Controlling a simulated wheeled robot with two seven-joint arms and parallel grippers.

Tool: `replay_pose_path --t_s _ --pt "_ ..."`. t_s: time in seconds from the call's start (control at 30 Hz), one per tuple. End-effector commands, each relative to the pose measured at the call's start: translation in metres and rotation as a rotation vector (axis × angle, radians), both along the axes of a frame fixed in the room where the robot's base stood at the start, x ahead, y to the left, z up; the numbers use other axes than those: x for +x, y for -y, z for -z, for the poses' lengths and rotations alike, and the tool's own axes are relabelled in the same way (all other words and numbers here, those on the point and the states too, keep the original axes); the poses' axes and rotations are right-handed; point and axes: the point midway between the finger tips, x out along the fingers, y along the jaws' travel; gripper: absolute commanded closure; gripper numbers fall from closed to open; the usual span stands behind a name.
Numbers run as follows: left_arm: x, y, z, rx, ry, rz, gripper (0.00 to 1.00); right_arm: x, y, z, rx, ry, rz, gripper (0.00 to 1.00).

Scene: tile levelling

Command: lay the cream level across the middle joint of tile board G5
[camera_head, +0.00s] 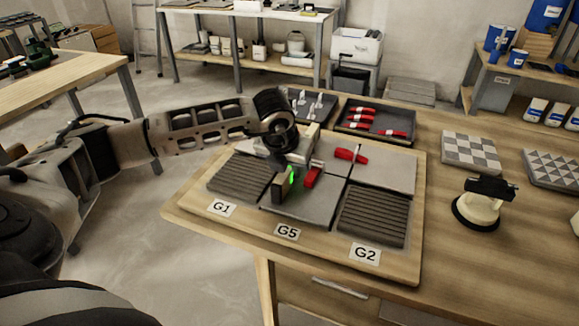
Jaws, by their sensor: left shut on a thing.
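Tile board G5 (287,231) has its label at the board's front edge, between labels G1 and G2. Smooth grey tiles (300,206) lie behind the G5 label. My left gripper (289,165) is low over these tiles and shut on the cream level (309,140). The level's pale part shows behind the gripper; the rest is largely hidden by it. A dark brown block-like part (279,190) and a green glow show just below the gripper. I cannot tell whether the level touches the tiles. My right gripper is not in view.
Red wedge-like pieces (350,155) sit on the tiles, one close to the gripper (312,177). Ribbed dark tiles lie at G1 (241,175) and G2 (375,217). A dark tray of red-handled tools (376,120) stands behind. A suction cup (480,207) stands right.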

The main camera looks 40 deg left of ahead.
Motion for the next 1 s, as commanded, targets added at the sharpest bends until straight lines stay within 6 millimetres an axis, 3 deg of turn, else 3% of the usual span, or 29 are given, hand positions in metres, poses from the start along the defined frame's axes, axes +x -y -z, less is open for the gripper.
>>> replay_pose_path --t_s 0.23,0.27,0.33,0.7,0.87,1.0 --pt "0.000 0.000 0.002 0.000 -0.001 0.001 1.00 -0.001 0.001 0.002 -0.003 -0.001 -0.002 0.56" --pt "0.000 0.000 0.002 0.000 -0.002 0.001 0.72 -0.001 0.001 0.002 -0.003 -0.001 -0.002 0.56" --pt "0.000 0.000 0.002 0.000 -0.002 0.001 0.55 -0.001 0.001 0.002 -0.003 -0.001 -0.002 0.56" --pt "-0.001 0.000 0.000 0.000 -0.002 0.001 0.55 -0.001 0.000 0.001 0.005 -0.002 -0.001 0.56" --pt "-0.010 0.002 -0.023 0.001 0.002 0.001 0.55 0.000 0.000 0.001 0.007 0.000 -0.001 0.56" --pt "-0.022 0.005 -0.054 0.001 0.003 0.002 0.55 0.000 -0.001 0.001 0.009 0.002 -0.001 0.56"
